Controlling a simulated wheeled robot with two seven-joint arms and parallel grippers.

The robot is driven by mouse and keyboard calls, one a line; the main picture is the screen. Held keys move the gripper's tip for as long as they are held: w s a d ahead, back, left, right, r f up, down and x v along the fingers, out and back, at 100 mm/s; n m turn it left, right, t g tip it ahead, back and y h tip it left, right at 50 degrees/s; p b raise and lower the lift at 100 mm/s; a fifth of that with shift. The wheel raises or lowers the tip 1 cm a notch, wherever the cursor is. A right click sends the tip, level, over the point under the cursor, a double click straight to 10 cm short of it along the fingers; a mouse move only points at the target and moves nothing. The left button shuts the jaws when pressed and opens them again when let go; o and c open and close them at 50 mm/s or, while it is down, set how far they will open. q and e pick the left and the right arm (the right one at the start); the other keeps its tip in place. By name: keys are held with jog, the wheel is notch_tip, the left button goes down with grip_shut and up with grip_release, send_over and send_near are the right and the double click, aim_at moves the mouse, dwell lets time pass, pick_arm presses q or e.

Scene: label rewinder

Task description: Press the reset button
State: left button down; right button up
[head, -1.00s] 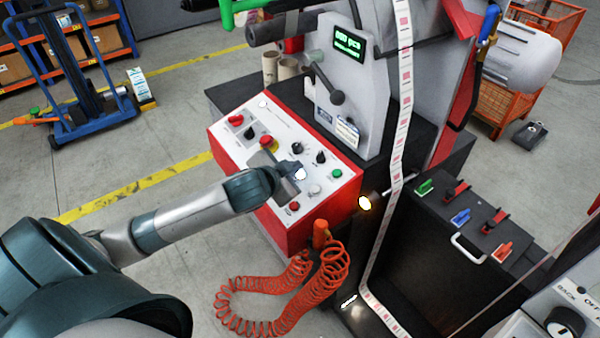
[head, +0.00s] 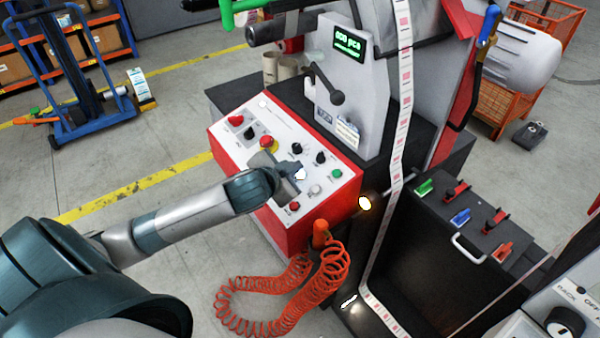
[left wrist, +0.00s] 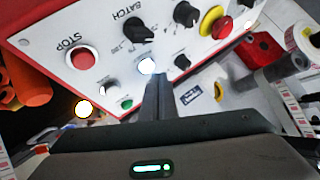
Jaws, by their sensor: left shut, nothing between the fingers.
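The control panel (head: 225,150) is a white sloped face on a red box. A white lit round button (head: 300,174) glows on it; it also shows in the left wrist view (left wrist: 147,66). I cannot read a reset label on it. My left gripper (head: 292,172) is shut and empty, its tips (left wrist: 158,78) right at the lit button. I cannot tell whether they touch it. The green display (head: 349,43) above seems to read 000 pcs. My right gripper is not in view.
Close by are a red STOP button (left wrist: 82,60), a green button (head: 337,173), black knobs (head: 320,157) and a red-on-yellow emergency stop (head: 267,142). An orange coiled hose (head: 270,310) hangs below the panel. A label web (head: 398,120) runs down at the right.

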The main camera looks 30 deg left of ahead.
pick_arm(q)
jog(key=shift+w+f, duration=0.1)
jog(key=shift+f, duration=0.2)
jog(key=shift+w+d+f, duration=0.1)
jog(key=shift+f, duration=0.35)
dwell(0.8)
dwell(0.4)
jog(key=shift+s+r+p, duration=0.2)
jog(key=shift+r+p, duration=0.6)
jog(key=shift+p, duration=0.3)
jog(key=r+p, duration=0.1)
jog(key=s+r+p, duration=0.1)
jog(key=r+p, duration=0.3)
jog(key=shift+s+a, duration=0.15)
jog(key=shift+a, duration=0.2)
jog(key=shift+f, duration=0.15)
dwell(0.5)
